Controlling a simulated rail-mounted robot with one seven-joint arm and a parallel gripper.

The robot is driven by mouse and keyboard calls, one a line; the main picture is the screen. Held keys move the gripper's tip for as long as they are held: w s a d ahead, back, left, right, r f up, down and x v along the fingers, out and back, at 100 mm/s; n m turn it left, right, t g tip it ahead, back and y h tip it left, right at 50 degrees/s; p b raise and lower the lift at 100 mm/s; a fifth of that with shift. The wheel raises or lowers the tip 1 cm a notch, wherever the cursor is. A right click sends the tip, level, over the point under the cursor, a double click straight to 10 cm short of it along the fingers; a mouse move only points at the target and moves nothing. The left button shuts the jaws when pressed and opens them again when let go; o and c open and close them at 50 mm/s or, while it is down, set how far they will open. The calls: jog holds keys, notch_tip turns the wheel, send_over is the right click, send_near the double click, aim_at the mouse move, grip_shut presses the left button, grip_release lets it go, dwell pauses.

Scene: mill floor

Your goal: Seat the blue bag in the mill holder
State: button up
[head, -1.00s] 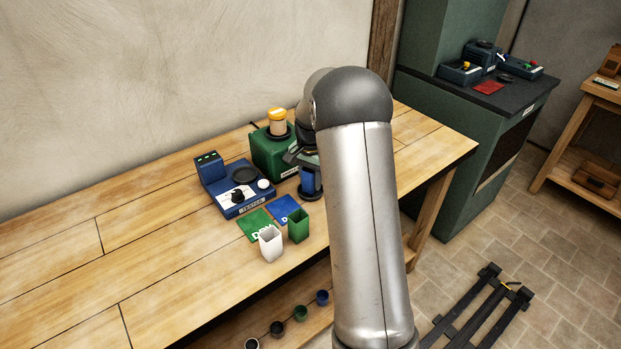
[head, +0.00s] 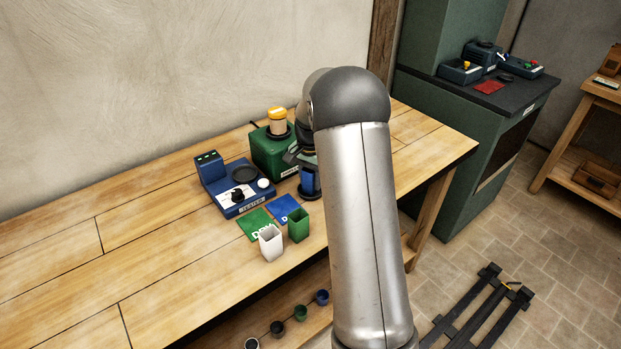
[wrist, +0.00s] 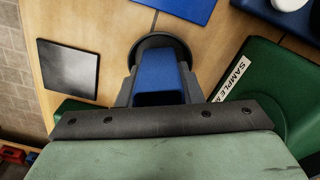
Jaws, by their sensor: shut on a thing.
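The blue bag (wrist: 160,72) is a boxy blue piece held between the dark fingers of my gripper (wrist: 158,88) in the wrist view. A round black holder (wrist: 153,41) shows around and beyond its far end; I cannot tell whether the bag rests fully inside it. In the head view the blue bag (head: 311,181) is upright beside the green sample mill (head: 272,153), partly hidden by my gripper (head: 303,158) and arm. The mill has an amber-topped jar and a label, which also shows in the wrist view.
The blue tester (head: 240,188) stands left of the mill. In front lie a green card (head: 254,222) and a blue card (head: 283,207), with a white open box (head: 270,243) and a green open box (head: 299,225). A dark square plate (wrist: 68,68) lies near the table edge.

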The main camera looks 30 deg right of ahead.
jog(key=shift+f, duration=0.4)
jog(key=o, duration=0.7)
jog(key=shift+o, duration=0.2)
jog(key=shift+r+p, duration=3.35)
jog(key=shift+r, duration=2.2)
